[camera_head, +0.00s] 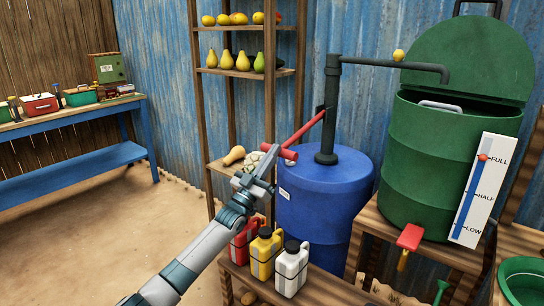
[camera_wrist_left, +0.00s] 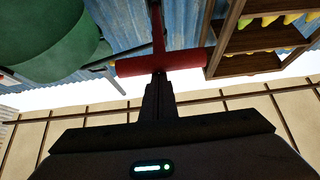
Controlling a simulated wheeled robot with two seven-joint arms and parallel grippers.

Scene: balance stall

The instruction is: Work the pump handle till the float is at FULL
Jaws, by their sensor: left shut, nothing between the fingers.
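The pump (camera_head: 331,90) is a dark standpipe with a spout on the blue barrel (camera_head: 328,205). Its red handle (camera_head: 306,130) slants down left to a red crossbar grip, which also shows in the wrist view (camera_wrist_left: 185,61). My left gripper (camera_head: 268,165) is shut and empty, its tips at the grip; in the wrist view the closed fingers (camera_wrist_left: 157,90) end against or just short of the crossbar. I cannot tell if they touch. The white gauge (camera_head: 476,205) on the green drum (camera_head: 425,165) has its red float (camera_head: 483,157) level with FULL. My right gripper is not in view.
Red, yellow and white jugs (camera_head: 291,268) stand in front of the barrel. A fruit shelf (camera_head: 243,72) is behind my left arm. A red-handled piece (camera_head: 410,237) juts out below the drum. A blue bench (camera_head: 70,118) stands far left; the floor between is open.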

